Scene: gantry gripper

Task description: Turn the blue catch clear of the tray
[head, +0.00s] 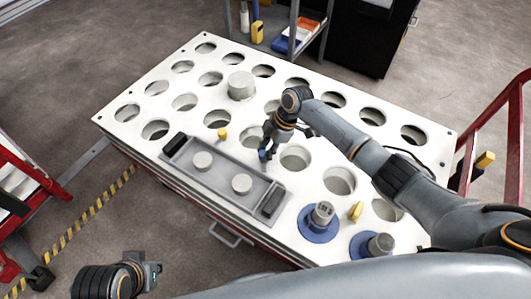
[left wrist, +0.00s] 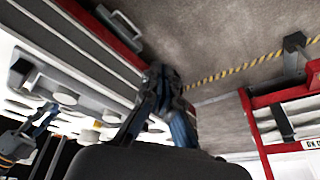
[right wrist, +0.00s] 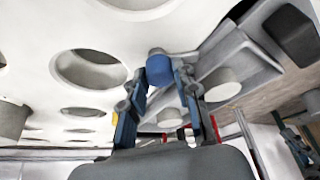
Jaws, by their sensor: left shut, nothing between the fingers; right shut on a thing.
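The blue catch (head: 263,154) sits at the far long edge of the grey tray (head: 222,199), on the white table top. My right gripper (head: 267,151) reaches down to it and is shut on it. In the right wrist view the blue catch (right wrist: 159,69) shows between the fingertips, close beside the tray wall. The fingers partly hide it in the head view, so how far it overlaps the tray is hard to tell. The tray holds two pale round pucks (head: 202,160) and has black end blocks (head: 271,203). My left gripper (head: 152,274) is shut and empty, away from the table.
The white table top (head: 213,131) has many round holes. A yellow catch (head: 222,133) stands by the tray's far edge, another yellow piece (head: 355,211) to the right. Two grey parts with blue flanges (head: 319,234) and a pale cylinder (head: 241,84) stand on the table. Red frames flank it.

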